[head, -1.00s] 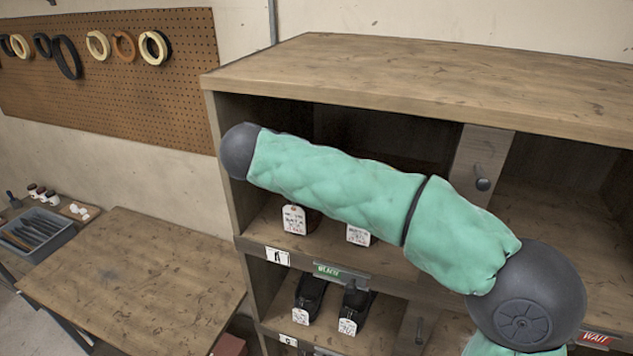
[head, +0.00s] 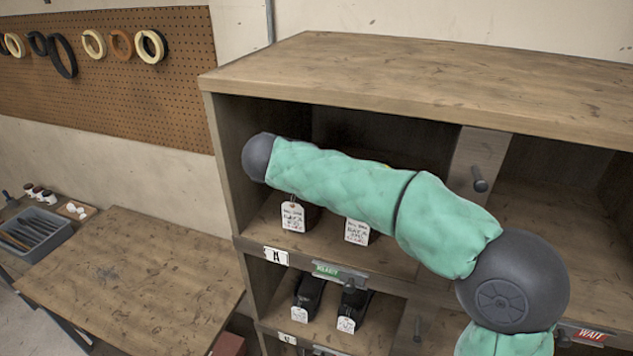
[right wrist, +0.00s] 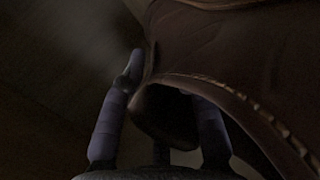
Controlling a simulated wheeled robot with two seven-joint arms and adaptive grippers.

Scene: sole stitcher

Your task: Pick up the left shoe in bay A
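Bay A, the upper left compartment with the "A" label (head: 276,256), holds footwear mostly hidden behind my right arm in the head view. Two white tags, a left one (head: 293,216) and a right one (head: 357,232), hang at its front, with a little dark brown shoe beside the left tag. The right wrist view shows a brown leather shoe (right wrist: 235,50) with stitched seams, close up. My right gripper (right wrist: 162,80) has its fingers apart around a dark part of the shoe; the left fingertip is close to the leather, contact unclear. My left gripper is out of view.
A green "READY" plate (head: 340,272) sits on the shelf edge; a red "WAIT" plate (head: 590,335) is at right. Black shoes (head: 352,303) stand in the bay below. A divider with a peg (head: 480,180) bounds bay A. A bare wooden table (head: 135,275) is at left.

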